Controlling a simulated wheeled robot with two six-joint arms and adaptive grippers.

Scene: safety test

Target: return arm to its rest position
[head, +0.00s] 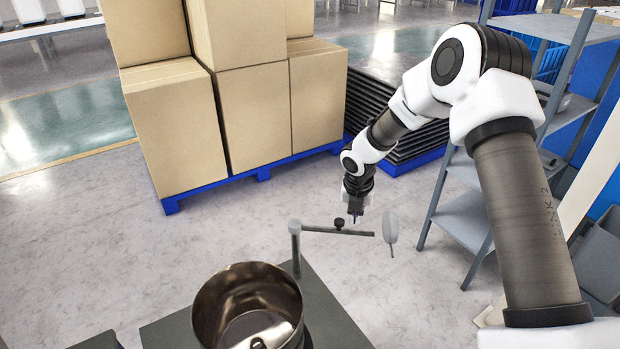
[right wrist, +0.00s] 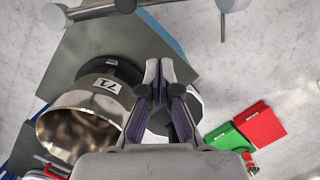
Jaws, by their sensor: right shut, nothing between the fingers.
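My right arm comes down from the right side of the head view. Its gripper (head: 355,216) points down just above a grey horizontal bar (head: 325,230) with a dark knob; I cannot tell whether they touch. In the right wrist view the gripper's fingers (right wrist: 159,66) are together and hold nothing. The shiny metal pot (head: 248,304) lies to the lower left of the gripper in the head view. The pot also shows at the left of the right wrist view (right wrist: 78,125), with a label. My left gripper is not in view.
Cardboard boxes (head: 170,128) stand on a blue pallet (head: 235,180) at upper left. Grey shelving (head: 468,218) stands to the right. A green box (right wrist: 228,138) and red box (right wrist: 260,124) lie lower right in the wrist view.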

